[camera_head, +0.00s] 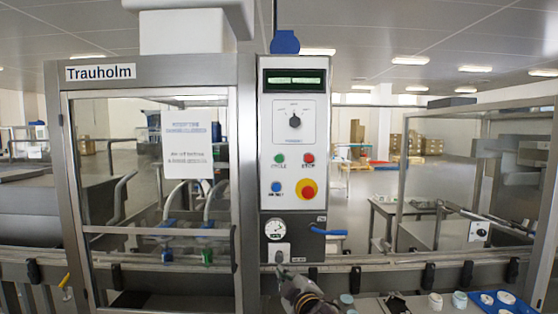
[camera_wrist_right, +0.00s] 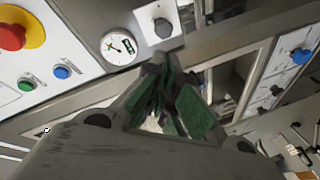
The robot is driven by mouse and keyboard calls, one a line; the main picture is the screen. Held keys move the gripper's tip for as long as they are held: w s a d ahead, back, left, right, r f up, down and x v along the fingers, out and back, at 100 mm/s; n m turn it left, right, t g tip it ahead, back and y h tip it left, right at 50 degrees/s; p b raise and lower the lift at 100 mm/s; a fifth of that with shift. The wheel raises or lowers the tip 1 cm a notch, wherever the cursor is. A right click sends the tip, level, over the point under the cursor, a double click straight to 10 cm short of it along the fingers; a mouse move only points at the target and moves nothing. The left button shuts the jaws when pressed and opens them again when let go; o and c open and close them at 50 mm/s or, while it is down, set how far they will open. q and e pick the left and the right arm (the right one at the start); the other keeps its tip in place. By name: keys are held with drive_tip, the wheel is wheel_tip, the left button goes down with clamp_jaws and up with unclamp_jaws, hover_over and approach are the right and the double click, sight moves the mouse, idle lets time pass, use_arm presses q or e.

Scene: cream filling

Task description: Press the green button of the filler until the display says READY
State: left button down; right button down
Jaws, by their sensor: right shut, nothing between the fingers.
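The green button (camera_head: 279,158) sits on the filler's control panel (camera_head: 309,148), left of a red button. The button also shows in the right wrist view (camera_wrist_right: 27,84), at the left edge. The display (camera_head: 294,80) at the panel's top is lit green, but its text is too small to read. My right gripper (camera_head: 283,271) is below the panel, in front of its lower end, well below the green button and apart from it. In the wrist view its green-padded fingers (camera_wrist_right: 166,68) are shut and empty. My left gripper is not in view.
A blue handle (camera_head: 328,231) juts out at right. White jars (camera_head: 435,301) and a blue tray (camera_head: 485,300) stand at the lower right.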

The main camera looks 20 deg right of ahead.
sight(279, 158)
drive_tip(key=w+a+r+n+t+y, duration=0.1)
drive_tip(key=r+n+t+y, duration=0.2)
drive_tip(key=r, duration=1.2)
drive_tip(key=w+r+n+t+y, duration=0.2)
drive_tip(key=r+n, duration=0.7)
drive_tip(key=r, duration=0.6)
drive_tip(key=shift+w+a+r+t+y, duration=0.3)
drive_tip(key=shift+a+t+y, duration=0.1)
drive_tip(key=shift+t+y, duration=0.5)
drive_tip(key=shift+w+d, duration=0.1)
drive_tip(key=shift+w, duration=0.05)
drive_tip(key=shift+w+d, duration=0.4)
drive_tip(key=shift+w, duration=0.95)
drive_tip(key=shift+w+d, duration=0.35)
drive_tip(key=shift+w, duration=1)
drive_tip(key=shift+w+d, duration=0.4)
drive_tip(key=shift+w, duration=0.95)
drive_tip(key=shift+w+d+p, duration=0.3)
drive_tip(key=shift+w+p, duration=0.05)
drive_tip(key=shift+w, duration=0.5)
drive_tip(key=shift+s+a, duration=0.1)
drive_tip(key=shift+s, duration=0.05)
drive_tip(key=shift+s+a, duration=0.15)
drive_tip(key=shift+s, duration=0.55)
